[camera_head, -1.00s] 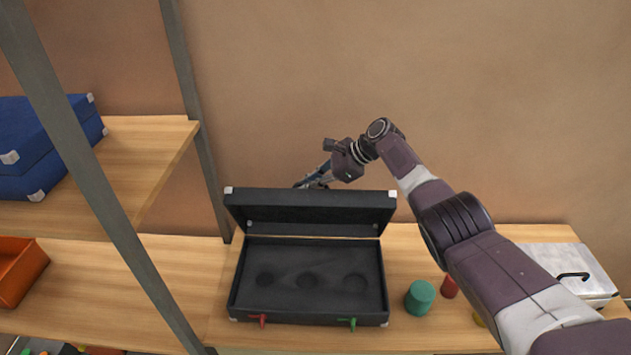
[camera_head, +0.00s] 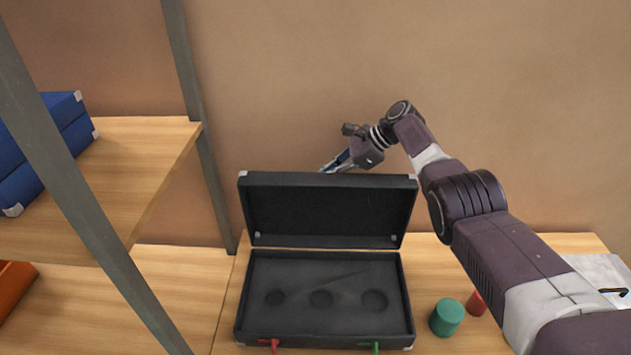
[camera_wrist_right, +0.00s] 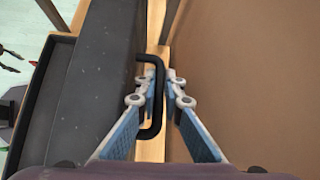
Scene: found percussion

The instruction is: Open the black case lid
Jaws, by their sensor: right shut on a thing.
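The black case stands on the wooden shelf, and its base (camera_head: 320,325) shows an empty dark inside with three round recesses. Its lid (camera_head: 330,210) is raised, with the inner face toward me. A red latch (camera_head: 269,344) and a green latch (camera_head: 373,346) are at the front edge. My right gripper (camera_head: 335,165) is behind the lid's top edge, its fingertips partly hidden. In the right wrist view, my right gripper (camera_wrist_right: 165,90) is shut on the black lid handle (camera_wrist_right: 158,75), beside the lid's outer face (camera_wrist_right: 95,90). My left gripper is not in view.
A green cylinder (camera_head: 447,317) and a red cylinder (camera_head: 476,303) stand right of the case. A silver box (camera_head: 598,275) with a black handle is farther right. Blue cases (camera_head: 50,150) sit on the left shelf. A metal post (camera_head: 195,120) and the wall are close behind.

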